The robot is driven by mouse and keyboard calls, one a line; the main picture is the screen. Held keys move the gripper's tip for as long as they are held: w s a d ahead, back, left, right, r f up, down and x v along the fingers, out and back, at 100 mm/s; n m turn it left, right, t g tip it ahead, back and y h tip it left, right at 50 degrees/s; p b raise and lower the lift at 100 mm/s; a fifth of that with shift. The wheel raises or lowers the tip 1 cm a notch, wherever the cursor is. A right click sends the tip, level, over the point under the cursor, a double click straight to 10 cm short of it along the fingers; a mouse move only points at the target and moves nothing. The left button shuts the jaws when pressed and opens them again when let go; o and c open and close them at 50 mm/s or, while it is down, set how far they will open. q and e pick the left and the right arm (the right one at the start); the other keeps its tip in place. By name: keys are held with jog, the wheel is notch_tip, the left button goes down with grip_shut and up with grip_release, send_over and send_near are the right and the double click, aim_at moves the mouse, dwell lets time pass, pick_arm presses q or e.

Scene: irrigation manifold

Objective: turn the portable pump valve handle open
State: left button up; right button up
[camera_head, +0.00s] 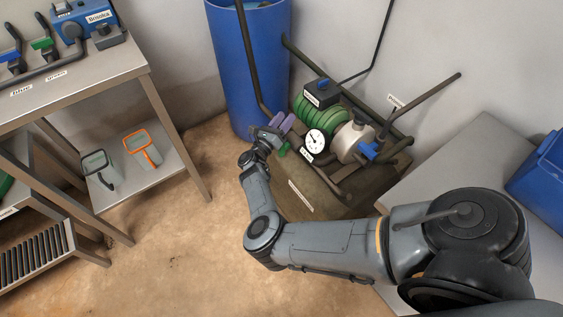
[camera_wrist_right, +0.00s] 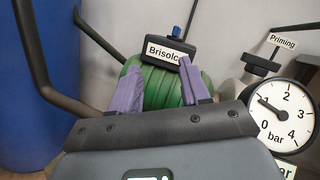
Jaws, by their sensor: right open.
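The portable pump has a green ribbed motor (camera_head: 306,108), a beige pump body (camera_head: 352,141) and a round white gauge (camera_head: 316,141). A blue handle (camera_head: 367,151) shows on the pump's right side; I cannot tell whether it is the task's valve handle. A small green part (camera_head: 282,151) shows right beside my right gripper. My right gripper (camera_head: 282,123) is at the pump's left end, its purple fingers apart and nothing visible between them. In the right wrist view, the open fingers (camera_wrist_right: 163,92) stand before the green motor (camera_wrist_right: 160,82). My left gripper is out of view.
A blue barrel (camera_head: 240,70) stands behind the gripper, with dark pipes beside it. A black box (camera_head: 321,94) with a blue switch tops the motor. A metal bench (camera_head: 75,85) is at left; a grey table (camera_head: 485,150) at right.

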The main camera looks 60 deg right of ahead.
aim_at(284, 147)
jog(key=w+a+f+m+g+y+b, duration=0.35)
jog(key=a+f+m+g+b, duration=0.4)
jog(key=a+f, duration=0.5)
jog(key=shift+m+t+y, duration=0.45)
jog(key=shift+m+t, duration=0.3)
jog(key=shift+t, duration=0.2)
jog(key=x, duration=0.3)
jog(key=r+b+x, duration=0.1)
jog(key=x, duration=0.2)
jog(key=r+b+x, duration=0.1)
jog(key=x, duration=0.3)
jog(key=shift+s+a+r, duration=0.1)
jog(key=shift+s+a, duration=0.1)
jog(key=shift+s, duration=0.2)
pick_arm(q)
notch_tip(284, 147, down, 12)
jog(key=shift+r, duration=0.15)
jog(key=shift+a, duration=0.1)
pick_arm(e)
grip_shut()
